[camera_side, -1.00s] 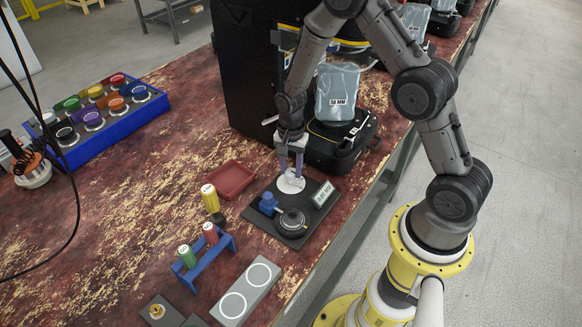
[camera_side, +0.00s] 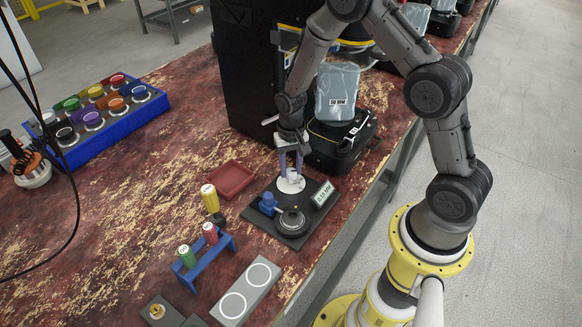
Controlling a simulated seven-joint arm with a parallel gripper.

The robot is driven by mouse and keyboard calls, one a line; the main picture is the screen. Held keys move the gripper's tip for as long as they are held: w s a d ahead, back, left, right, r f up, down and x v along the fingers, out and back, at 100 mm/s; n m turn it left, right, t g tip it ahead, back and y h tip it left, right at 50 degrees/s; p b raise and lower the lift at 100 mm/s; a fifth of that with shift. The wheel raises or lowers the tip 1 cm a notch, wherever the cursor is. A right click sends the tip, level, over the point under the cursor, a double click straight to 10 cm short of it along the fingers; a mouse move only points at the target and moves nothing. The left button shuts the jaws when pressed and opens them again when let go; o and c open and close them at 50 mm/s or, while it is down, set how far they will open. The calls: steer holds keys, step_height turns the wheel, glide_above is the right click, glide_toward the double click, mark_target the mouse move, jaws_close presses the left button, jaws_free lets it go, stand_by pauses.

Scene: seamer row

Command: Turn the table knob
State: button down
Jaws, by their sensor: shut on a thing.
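The white round knob (camera_side: 287,187) sits on the far part of a black base plate (camera_side: 256,218). My gripper (camera_side: 291,173) points down over it, with its purple fingers at the knob's raised middle. The fingers are shut on the knob and hide part of it. A small display (camera_side: 323,194) with a reading in MM stands on the plate to the right of the knob. A dark round piece (camera_side: 292,222) and a blue block (camera_side: 267,203) sit on the plate nearer the camera.
A red tray (camera_side: 231,179), a yellow cylinder (camera_side: 210,198) and a blue rack (camera_side: 206,262) with red and green cylinders stand to the left. A black case (camera_side: 340,145) with a grey bag is close behind my gripper. A grey two-ring plate (camera_side: 246,291) lies in front.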

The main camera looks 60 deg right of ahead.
mark_target(291, 171)
steer(key=n, duration=0.4)
steer(key=shift+n, duration=0.4)
steer(key=n, duration=0.3)
steer(key=shift+n, duration=0.3)
steer(key=n, duration=0.4)
steer(key=shift+n, duration=1.9)
steer(key=shift+c, duration=2.3)
jaws_free()
step_height(291, 171, up, 14)
